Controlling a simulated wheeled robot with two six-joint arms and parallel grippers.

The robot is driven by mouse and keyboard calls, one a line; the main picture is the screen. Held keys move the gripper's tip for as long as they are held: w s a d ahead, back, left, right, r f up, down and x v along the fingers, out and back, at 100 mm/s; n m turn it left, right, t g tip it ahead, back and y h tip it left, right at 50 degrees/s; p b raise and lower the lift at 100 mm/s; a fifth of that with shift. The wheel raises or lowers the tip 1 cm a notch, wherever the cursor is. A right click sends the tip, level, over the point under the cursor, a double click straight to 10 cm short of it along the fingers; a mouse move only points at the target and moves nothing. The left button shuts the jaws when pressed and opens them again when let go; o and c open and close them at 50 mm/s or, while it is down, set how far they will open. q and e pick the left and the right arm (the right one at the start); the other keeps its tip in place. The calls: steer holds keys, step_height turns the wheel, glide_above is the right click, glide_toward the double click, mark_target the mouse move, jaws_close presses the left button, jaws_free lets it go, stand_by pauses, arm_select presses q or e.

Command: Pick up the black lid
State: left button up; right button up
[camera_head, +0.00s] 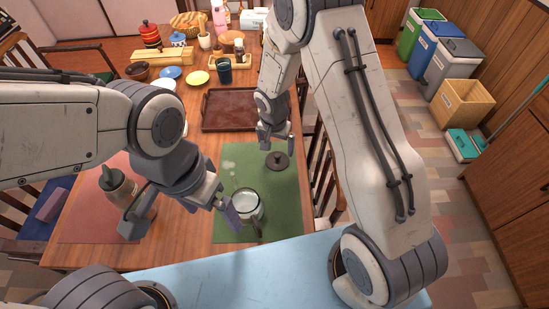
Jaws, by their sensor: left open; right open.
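The black lid (277,160) is a dark round disc with a small knob on top. It lies flat on the right part of the green mat (226,164). My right gripper (276,146) is open, with its fingertips pointing down just above and behind the lid; I cannot tell whether they touch it. My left gripper (180,226) is open, its two fingers spread between a bottle and a pot. The pot (247,205) is open-topped with pale contents and stands on the green mat, partly behind the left gripper's finger.
A dark brown tray (230,108) lies behind the green mat. A bottle (118,183) stands on the red mat (88,226) at the left. Cups, bowls and plates crowd the table's far end. A chair (325,165) stands at the table's right edge.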

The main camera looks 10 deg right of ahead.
mark_target(278, 156)
steer(key=shift+w+f, duration=0.1)
steer(key=shift+f, duration=0.35)
steer(key=shift+w+d+f, duration=0.15)
steer(key=shift+w+f, duration=0.05)
steer(key=shift+f, duration=1.1)
steer(key=shift+w+d+f, duration=0.15)
steer(key=shift+f, duration=1.15)
steer(key=shift+s, duration=0.1)
steer(key=c, duration=1.5)
